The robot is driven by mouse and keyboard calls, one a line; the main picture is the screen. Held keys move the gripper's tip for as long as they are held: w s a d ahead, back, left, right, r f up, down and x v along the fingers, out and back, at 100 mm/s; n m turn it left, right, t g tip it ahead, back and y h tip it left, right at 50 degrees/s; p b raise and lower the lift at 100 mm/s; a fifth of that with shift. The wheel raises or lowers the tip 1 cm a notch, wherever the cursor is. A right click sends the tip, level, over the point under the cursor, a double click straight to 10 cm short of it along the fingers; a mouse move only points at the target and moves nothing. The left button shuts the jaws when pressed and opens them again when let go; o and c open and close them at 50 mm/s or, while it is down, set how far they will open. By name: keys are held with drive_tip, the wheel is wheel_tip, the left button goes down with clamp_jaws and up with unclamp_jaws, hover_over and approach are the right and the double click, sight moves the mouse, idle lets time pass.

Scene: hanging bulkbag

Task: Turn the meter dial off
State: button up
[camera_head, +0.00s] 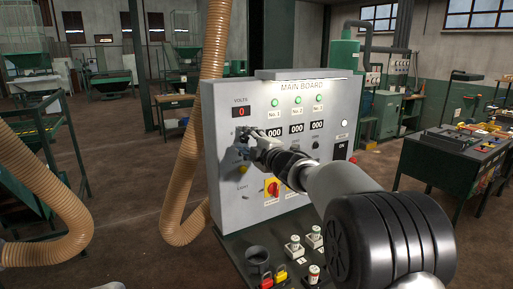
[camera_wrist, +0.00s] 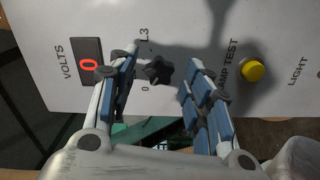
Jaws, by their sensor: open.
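The meter dial is a small black lobed knob (camera_wrist: 158,70) on the grey main board (camera_head: 225,185), with "0" and "L.3" printed by it. It sits under the volts display (camera_head: 240,112), which reads a red 0. My gripper (camera_wrist: 167,62) is open, with one blue-padded finger on each side of the dial in the wrist view. I see no clear contact between fingers and dial. In the head view my gripper (camera_head: 249,142) reaches the board's left part and largely hides the dial.
A yellow lamp-test button (camera_wrist: 253,70) lies right of the fingers in the wrist view. A red rotary switch (camera_head: 272,188) on a yellow plate sits lower on the board. A ribbed hose (camera_head: 200,110) hangs left of the board.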

drive_tip(key=v, duration=1.1)
drive_tip(key=s+d+f+m+g+h, duration=0.2)
drive_tip(key=s+d+m+h, duration=0.8)
drive_tip(key=s+d+m, duration=0.45)
drive_tip(key=s+f+m+g, duration=0.2)
drive_tip(key=s+f, duration=0.2)
drive_tip(key=s, duration=0.6)
drive_tip(key=s+d+f+m+g, duration=0.1)
drive_tip(key=s+f+m+g, duration=0.2)
drive_tip(key=s, duration=0.7)
drive_tip(key=s+d+f+m+g, duration=0.1)
drive_tip(key=s+f+m+g, duration=0.2)
drive_tip(key=s+f, duration=0.4)
drive_tip(key=s, duration=0.3)
drive_tip(key=shift+s, duration=0.15)
drive_tip(key=shift+c, duration=0.5)
